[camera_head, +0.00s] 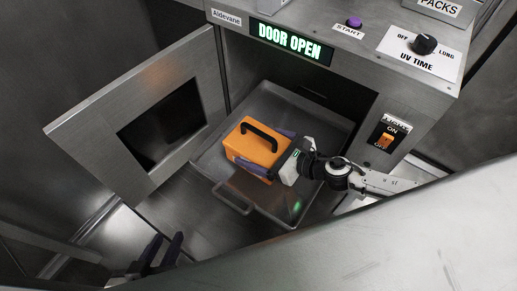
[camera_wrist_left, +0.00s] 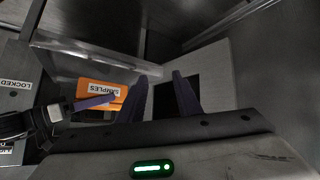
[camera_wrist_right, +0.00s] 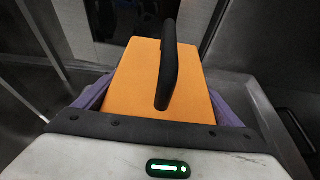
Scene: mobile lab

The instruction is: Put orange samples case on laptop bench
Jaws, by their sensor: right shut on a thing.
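The orange samples case (camera_head: 252,146) with a black top handle is upright at the pulled-out metal tray (camera_head: 292,100) of the door-open machine. I cannot tell whether it touches the tray. My right gripper (camera_head: 266,150) is shut on the case, one purple finger on each side; the case also fills the right wrist view (camera_wrist_right: 135,85). Its SAMPLES label shows in the left wrist view (camera_wrist_left: 101,92). My left gripper (camera_head: 163,247) is open and empty at the lower left, its fingers apart in the left wrist view (camera_wrist_left: 162,100). No laptop bench is visible.
The machine's metal door (camera_head: 90,120) stands open on the left. Its DOOR OPEN display (camera_head: 290,41) is lit above the chamber. START button (camera_head: 354,22), UV TIME knob (camera_head: 424,44) and orange ON/OFF switch (camera_head: 386,140) lie on its housing. Chamber walls are close around the case.

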